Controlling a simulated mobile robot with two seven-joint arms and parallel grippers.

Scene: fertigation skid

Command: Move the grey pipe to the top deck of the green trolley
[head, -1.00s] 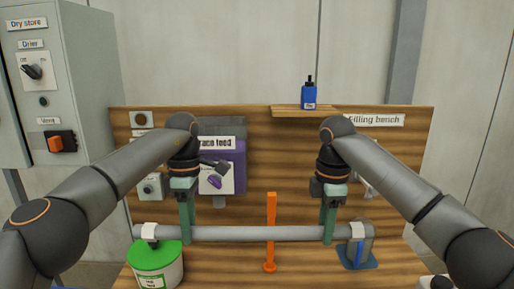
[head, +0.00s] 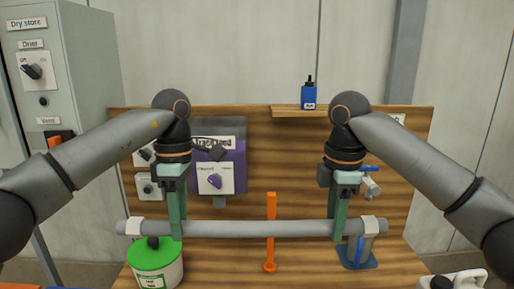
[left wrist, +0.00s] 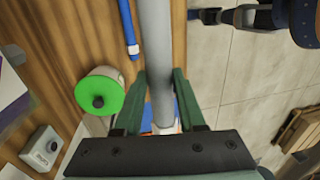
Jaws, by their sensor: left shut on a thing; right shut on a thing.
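The grey pipe (head: 255,228) is level, with a white band near each end. My left gripper (head: 176,228) is shut on it near its left end, and my right gripper (head: 340,228) is shut on it near its right end. In the left wrist view the pipe (left wrist: 157,55) runs up the picture between the fingers of my left gripper (left wrist: 160,88). I cannot make out the green trolley in any view.
An upright orange post (head: 271,255) stands by the pipe's middle. A white tub with a green lid (head: 155,256) is near the left end, a blue-based stand (head: 357,264) near the right end. A wooden back panel (head: 290,160) rises behind. A white jug (head: 465,283) shows lower right.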

